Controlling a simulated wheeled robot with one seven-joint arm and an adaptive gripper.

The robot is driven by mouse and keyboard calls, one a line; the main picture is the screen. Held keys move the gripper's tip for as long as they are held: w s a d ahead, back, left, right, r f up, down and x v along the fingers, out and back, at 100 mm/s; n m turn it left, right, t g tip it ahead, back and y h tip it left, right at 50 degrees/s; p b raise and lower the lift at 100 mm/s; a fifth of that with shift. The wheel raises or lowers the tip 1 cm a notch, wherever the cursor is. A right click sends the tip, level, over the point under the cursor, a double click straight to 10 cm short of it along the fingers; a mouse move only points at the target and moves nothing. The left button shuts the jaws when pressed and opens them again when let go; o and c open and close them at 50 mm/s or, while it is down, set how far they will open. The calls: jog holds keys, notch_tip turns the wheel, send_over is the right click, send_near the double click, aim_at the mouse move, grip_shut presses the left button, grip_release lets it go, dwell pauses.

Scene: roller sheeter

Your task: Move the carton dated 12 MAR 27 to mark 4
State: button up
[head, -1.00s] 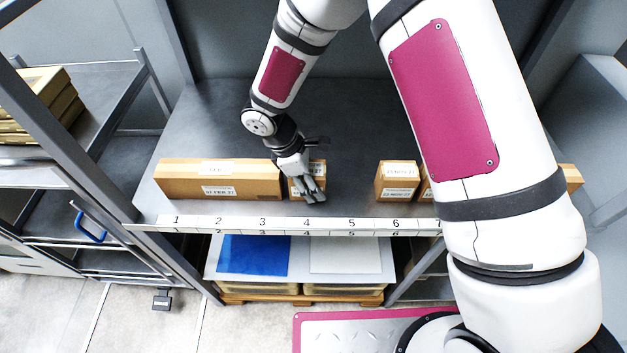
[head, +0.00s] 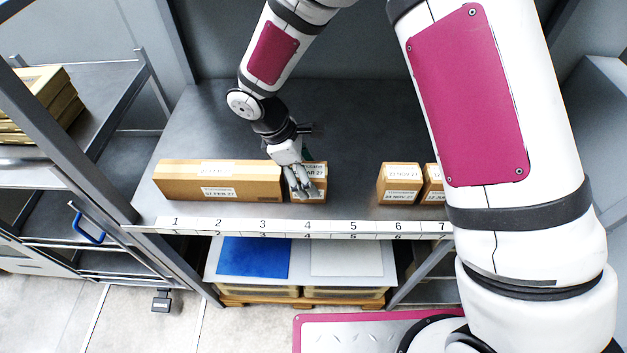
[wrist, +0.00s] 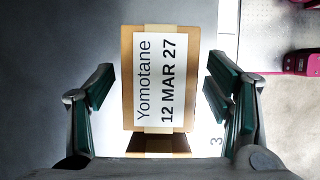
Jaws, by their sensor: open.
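The carton dated 12 MAR 27 (head: 316,185) is a small brown box with a white label, standing behind mark 4 (head: 308,223) on the shelf's number strip. Its top label reads Yomotane 12 MAR 27 in the wrist view (wrist: 157,80). My gripper (head: 300,192) is over the carton and hides part of its front in the head view. In the wrist view my gripper (wrist: 158,92) is open, with one finger on each side of the carton and gaps visible on both sides.
A long carton (head: 177,183) stands close on the left, behind marks 1 to 3. A small carton (head: 400,180) stands behind mark 6, with another (head: 433,185) beside it, partly hidden by my arm. The shelf (head: 350,185) behind mark 5 is clear.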

jog(key=b+v, duration=0.1)
jog(key=v, duration=0.6)
jog(key=shift+a+r, duration=0.15)
jog(key=shift+r, duration=0.2)
jog(key=shift+r, duration=0.1)
jog(key=s+d+r+m+t+y, duration=0.1)
jog(key=s+d+r+m, duration=0.1)
jog(key=d+r+m, duration=0.4)
jog(key=s+d+r+m+y, duration=0.1)
jog(key=s+d+r+m, duration=0.15)
jog(key=d+r, duration=0.65)
jog(key=s+d+r+m+t+y, duration=0.1)
jog(key=s+d+r+m+t, duration=0.1)
jog(key=s, duration=0.4)
jog(key=s+d+r+m+t+y, duration=0.1)
jog(key=s+d+r+m+t, duration=0.1)
jog(key=s+d+r+m, duration=0.2)
jog(key=s+d+m, duration=0.1)
jog(key=s+m, duration=0.2)
jog(key=shift+s+d+r, duration=0.25)
jog(key=shift+d+r, duration=0.1)
jog(key=shift+d, duration=0.05)
